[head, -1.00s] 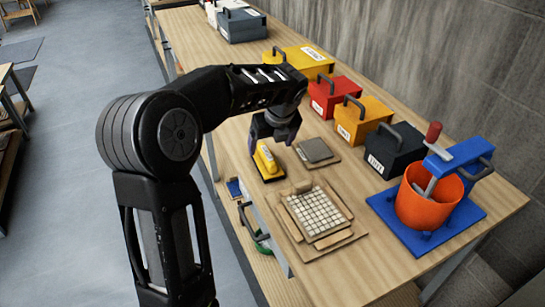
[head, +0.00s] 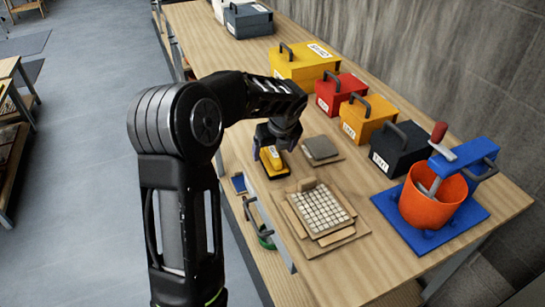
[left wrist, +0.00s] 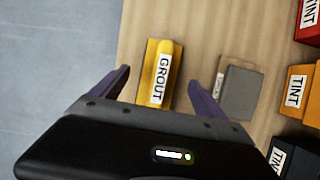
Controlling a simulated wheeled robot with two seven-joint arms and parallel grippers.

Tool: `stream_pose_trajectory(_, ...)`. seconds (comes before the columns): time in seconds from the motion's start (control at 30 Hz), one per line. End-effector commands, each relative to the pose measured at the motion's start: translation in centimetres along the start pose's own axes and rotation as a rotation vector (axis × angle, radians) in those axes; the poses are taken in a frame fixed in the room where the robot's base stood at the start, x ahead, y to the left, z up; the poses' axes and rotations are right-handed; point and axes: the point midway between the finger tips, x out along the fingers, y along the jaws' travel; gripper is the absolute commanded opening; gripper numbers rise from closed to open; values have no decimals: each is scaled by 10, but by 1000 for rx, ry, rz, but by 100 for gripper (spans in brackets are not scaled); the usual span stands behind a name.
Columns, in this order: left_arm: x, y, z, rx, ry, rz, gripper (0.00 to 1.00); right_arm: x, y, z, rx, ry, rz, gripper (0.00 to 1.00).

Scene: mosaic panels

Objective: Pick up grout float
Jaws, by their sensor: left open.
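The grout float (head: 274,160) is a yellow block on a dark base, lying on the wooden workbench near its left edge. In the left wrist view the grout float (left wrist: 160,74) has a white label reading GROUT. My left gripper (head: 279,137) is above the float in the head view. In the left wrist view my left gripper (left wrist: 160,88) is open, with its purple fingers on either side of the float and clear gaps to it. No contact shows. My right gripper is in neither view.
A grey block on a board (head: 322,149) lies right of the float, near one finger. A tiled mosaic panel (head: 320,212) lies nearer. Labelled boxes, including a black one (head: 400,148), line the wall side. An orange bucket (head: 433,199) stands on a blue stand.

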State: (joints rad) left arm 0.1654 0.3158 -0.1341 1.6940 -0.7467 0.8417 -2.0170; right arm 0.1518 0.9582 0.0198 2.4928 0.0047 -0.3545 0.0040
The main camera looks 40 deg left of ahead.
Motion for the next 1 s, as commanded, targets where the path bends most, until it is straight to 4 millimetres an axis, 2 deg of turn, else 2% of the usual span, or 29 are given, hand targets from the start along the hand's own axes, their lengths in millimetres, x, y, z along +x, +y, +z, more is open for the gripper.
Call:
stream_pose_trajectory(0.1, 17, 1, 0, 0, 2, 3, 85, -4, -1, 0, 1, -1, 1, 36)
stream_pose_trajectory(0.2, 24, 0, 0, -2, 1, 1, 85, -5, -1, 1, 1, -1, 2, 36)
stream_pose_trajectory(0.8, 25, 0, 0, -2, 0, 0, 85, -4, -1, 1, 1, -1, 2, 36)
stream_pose_trajectory(1.0, 25, 0, 0, -2, 0, 0, 68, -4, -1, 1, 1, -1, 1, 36)
